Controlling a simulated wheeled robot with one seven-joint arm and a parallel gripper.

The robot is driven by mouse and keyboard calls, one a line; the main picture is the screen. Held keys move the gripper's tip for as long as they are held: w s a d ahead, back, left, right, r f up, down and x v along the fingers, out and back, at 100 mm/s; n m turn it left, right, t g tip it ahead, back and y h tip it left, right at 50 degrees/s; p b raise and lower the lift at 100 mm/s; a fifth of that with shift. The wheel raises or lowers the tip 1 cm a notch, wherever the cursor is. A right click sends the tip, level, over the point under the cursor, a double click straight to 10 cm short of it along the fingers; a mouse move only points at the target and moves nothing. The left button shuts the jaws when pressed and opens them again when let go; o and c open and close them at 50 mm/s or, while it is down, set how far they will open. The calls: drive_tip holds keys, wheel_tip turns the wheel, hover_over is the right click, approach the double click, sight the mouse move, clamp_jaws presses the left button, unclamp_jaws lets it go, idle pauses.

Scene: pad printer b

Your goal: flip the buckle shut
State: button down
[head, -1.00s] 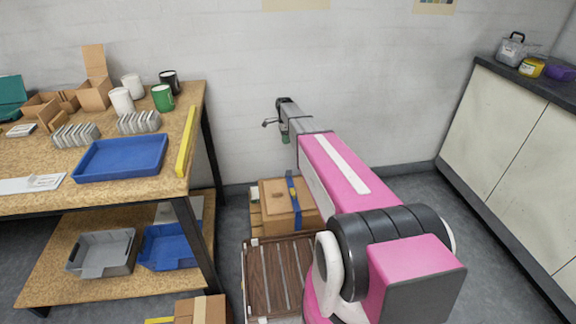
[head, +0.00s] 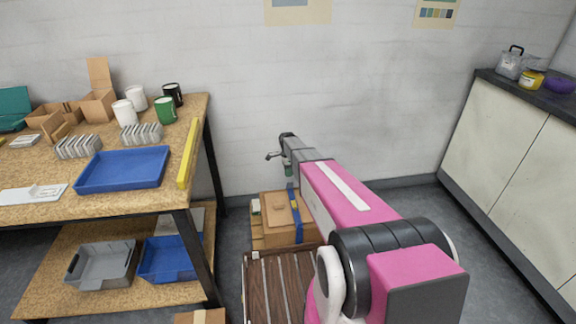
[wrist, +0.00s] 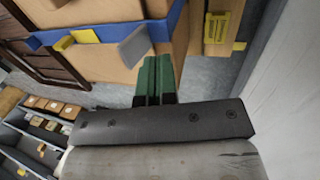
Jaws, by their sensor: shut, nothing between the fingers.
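A cardboard box (head: 278,222) with a blue strap (head: 297,218) around it sits low by the wall. In the wrist view the blue strap (wrist: 110,33) crosses the box face. A grey flap (wrist: 134,44), seemingly the buckle's lever, sticks out from the strap at an angle, with yellow parts (wrist: 84,36) to its left. My gripper (head: 288,170) is above the box in the head view. In the wrist view its green fingers (wrist: 155,65) are together and empty, with their tips just right of the grey flap. I cannot tell whether they touch it.
A slatted brown pallet or crate (head: 276,290) stands in front of the box. A workbench (head: 190,205) with a blue tray (head: 124,170) is at left. A cabinet (head: 500,150) is at right. Open floor lies between the box and cabinet.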

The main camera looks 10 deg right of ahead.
sight(290, 184)
drive_tip(key=shift+s+f, duration=0.15)
drive_tip(key=shift+s, duration=0.55)
drive_tip(key=shift+s+f, duration=0.15)
drive_tip(key=shift+s, duration=0.55)
drive_tip(key=shift+s, duration=0.1)
